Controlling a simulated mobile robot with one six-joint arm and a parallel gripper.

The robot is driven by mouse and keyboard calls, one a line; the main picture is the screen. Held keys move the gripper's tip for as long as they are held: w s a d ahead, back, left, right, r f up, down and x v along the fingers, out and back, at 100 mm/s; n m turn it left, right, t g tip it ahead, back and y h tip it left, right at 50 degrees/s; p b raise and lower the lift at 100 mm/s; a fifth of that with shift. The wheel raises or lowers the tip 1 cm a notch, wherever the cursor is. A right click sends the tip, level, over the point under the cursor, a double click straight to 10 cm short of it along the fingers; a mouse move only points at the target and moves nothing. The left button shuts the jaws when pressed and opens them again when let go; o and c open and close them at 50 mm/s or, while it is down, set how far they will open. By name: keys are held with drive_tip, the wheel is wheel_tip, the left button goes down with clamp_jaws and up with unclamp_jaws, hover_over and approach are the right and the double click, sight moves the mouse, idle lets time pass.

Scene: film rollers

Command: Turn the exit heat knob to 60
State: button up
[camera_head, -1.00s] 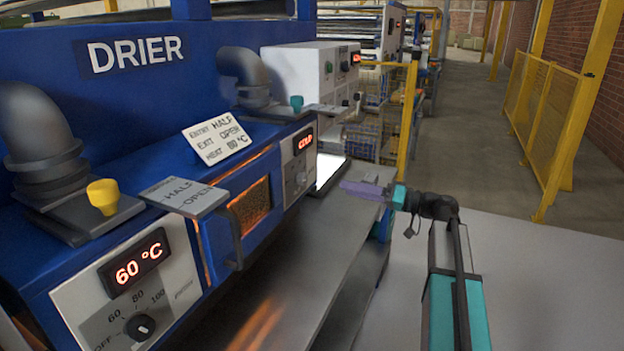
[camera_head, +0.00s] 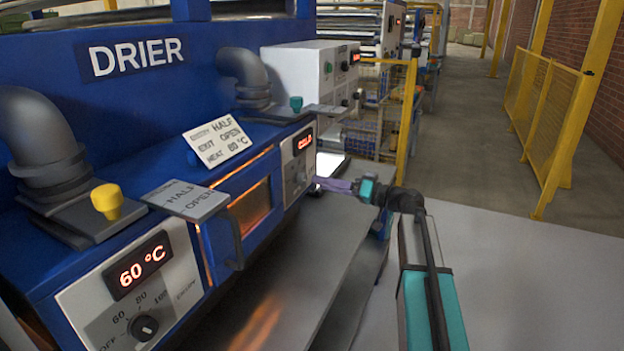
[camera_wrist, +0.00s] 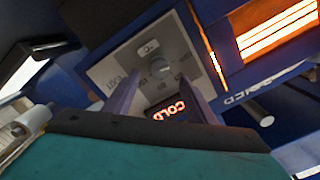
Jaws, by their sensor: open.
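The exit heat knob (camera_wrist: 160,68) is a small grey round knob on a pale panel (camera_wrist: 128,73) in the wrist view. The panel bears the word EXIT, and its display (camera_wrist: 170,109) glows COLD. In the head view this display (camera_head: 303,142) is on the far end of the blue drier. My gripper (camera_wrist: 160,76) is open, its two purple fingers either side of the knob in the picture; contact cannot be told. In the head view my gripper (camera_head: 322,185) points left at the panel, close in front of it. The knob's exact setting is unreadable.
The near panel has another knob (camera_head: 143,327) and a display (camera_head: 139,265) reading 60 °C. A door handle (camera_head: 236,243) sticks out between the panels. A grey table (camera_head: 300,270) runs below.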

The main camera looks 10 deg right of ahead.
sight(306, 179)
drive_tip(key=shift+p+x, duration=0.45)
drive_tip(key=shift+x, duration=2.25)
drive_tip(key=shift+c, duration=0.5)
drive_tip(key=shift+d, duration=0.1)
drive_tip(key=c, duration=0.9)
